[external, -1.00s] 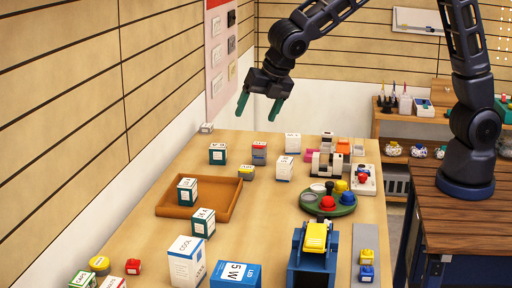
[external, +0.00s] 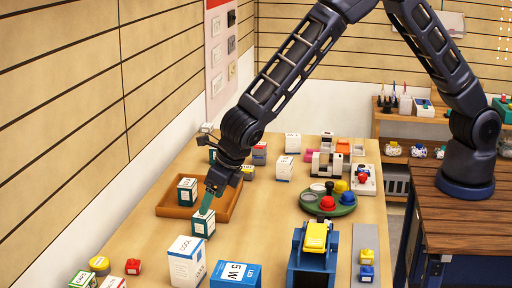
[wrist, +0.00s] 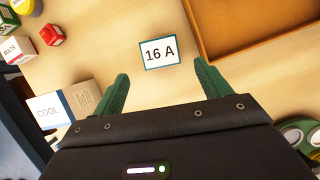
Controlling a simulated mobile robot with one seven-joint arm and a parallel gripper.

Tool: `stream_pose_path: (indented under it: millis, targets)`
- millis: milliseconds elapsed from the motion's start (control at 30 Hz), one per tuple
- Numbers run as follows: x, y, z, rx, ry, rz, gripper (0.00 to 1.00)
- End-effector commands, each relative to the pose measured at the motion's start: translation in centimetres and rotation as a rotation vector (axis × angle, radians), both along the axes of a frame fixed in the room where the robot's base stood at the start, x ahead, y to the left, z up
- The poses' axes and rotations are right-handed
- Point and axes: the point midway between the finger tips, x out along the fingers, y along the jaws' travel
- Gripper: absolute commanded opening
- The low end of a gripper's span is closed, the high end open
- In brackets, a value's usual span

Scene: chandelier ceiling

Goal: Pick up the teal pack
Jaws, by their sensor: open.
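A small teal pack (external: 203,224) with a white top stands on the table just outside the front right corner of the tray. In the wrist view its top (wrist: 159,52) reads "16 A" with a thin teal border. My gripper (external: 206,203) points down at this pack, with its green fingers in front of part of it. In the wrist view my gripper (wrist: 161,82) is open and empty, and the pack shows beyond the fingertips, roughly centred between them. I cannot tell the exact height gap. A similar dark teal and white box (external: 187,190) stands inside the tray.
The brown tray (external: 168,211) lies behind the pack. A white and blue "COOL" box (external: 186,262) and a blue "5 W" box (external: 236,275) stand in front. A green round dish (external: 340,209) with coloured pieces is to the right. Bare table lies between.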

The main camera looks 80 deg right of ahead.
Motion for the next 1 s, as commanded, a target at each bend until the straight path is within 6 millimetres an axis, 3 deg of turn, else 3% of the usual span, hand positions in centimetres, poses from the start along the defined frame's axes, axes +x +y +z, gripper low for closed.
stream_pose_path:
  millis: [200,467,733,1000]
  targets:
    - [1.2,-0.2,-2.9,0.0,0.001,-0.001,0.76]
    - [1.7,-0.3,-4.4,0.001,0.001,-0.001,0.76]
    - [2.9,-0.6,-7.7,0.0,0.001,-0.002,0.76]
    - [3.3,-0.7,-8.4,0.002,0.0,-0.001,0.76]
